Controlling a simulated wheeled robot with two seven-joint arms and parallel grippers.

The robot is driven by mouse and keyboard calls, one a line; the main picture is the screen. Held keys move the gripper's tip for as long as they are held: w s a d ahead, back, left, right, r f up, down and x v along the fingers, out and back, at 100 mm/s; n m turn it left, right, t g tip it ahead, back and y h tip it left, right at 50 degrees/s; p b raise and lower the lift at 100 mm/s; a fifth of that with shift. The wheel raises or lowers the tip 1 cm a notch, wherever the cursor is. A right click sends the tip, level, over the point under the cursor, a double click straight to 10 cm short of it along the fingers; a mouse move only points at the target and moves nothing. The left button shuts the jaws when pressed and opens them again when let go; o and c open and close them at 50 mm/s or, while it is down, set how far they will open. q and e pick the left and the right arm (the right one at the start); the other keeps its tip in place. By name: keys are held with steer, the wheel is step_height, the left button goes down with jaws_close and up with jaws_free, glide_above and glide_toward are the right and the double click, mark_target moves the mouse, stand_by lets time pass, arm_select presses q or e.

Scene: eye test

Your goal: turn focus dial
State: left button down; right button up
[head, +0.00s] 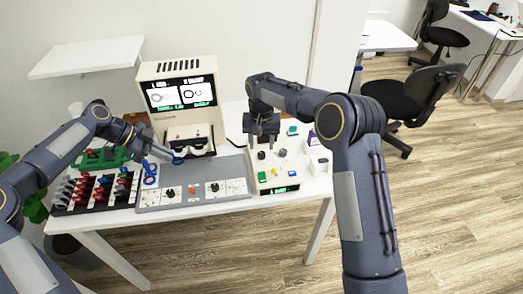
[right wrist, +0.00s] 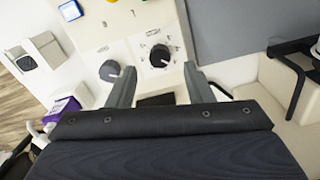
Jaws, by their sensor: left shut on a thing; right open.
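A box with a light panel (head: 270,178) stands at the right of the table. It bears two dark knobs, one at the left (head: 262,155) and one at the right (head: 283,152). I cannot tell which is the focus dial. My right gripper (head: 262,138) is open just above the box. My left gripper (head: 172,155) is shut on a small blue-grey thing (head: 178,160) near the eye-test machine.
The eye-test machine (head: 160,72) with a lit screen stands at the back. A chair (head: 392,100) stands at right.

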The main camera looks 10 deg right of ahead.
mark_target(261, 153)
steer(key=shift+f, duration=2.05)
steer(key=shift+c, duration=0.5)
steer(key=c, duration=0.9)
steer(key=shift+n, duration=0.3)
steer(key=n, duration=0.3)
steer(key=shift+n, duration=2.5)
